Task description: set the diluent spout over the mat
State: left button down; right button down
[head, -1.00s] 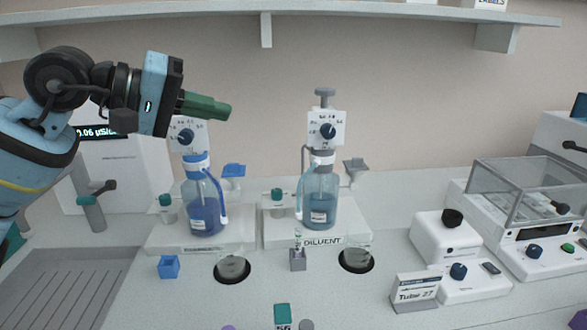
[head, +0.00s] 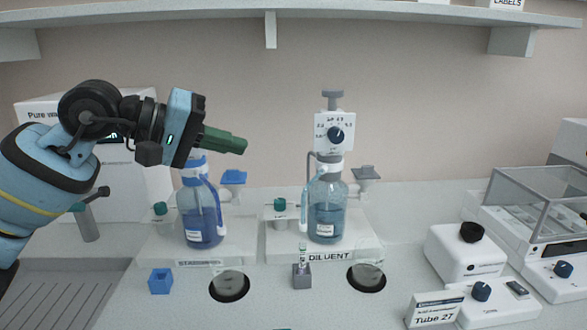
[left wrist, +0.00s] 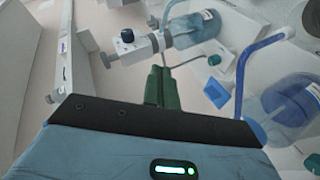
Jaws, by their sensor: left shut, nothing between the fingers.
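The diluent bottle (head: 325,215) stands upright on a white base labelled DILUENT. A white dial head (head: 334,133) sits on top of it. A thin pale blue tube, apparently its spout (head: 306,200), curves down the bottle's left side. A dark round mat (head: 353,280) lies in front, right of the label, with a clear glass vessel (head: 370,272) on it. My left gripper (head: 243,147) has green fingers, shut and empty, in the air left of the diluent dial head. The fingers also show in the left wrist view (left wrist: 162,75), pointing towards the diluent bottle (left wrist: 195,32).
A blue bottle (head: 201,220) stands below my left gripper, with another dark mat (head: 229,297) in front. A grey tube holder (head: 302,276) and blue cube (head: 160,281) sit on the bench.

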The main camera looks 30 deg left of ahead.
pick_arm(q)
jog(key=s+d+p+x, duration=0.1)
jog(key=x, duration=0.5)
jog(key=d+f+p+x, duration=0.1)
jog(key=p+x, duration=0.1)
jog(key=x, duration=0.3)
jog(key=shift+d+f, duration=0.15)
jog(key=shift+s, duration=0.15)
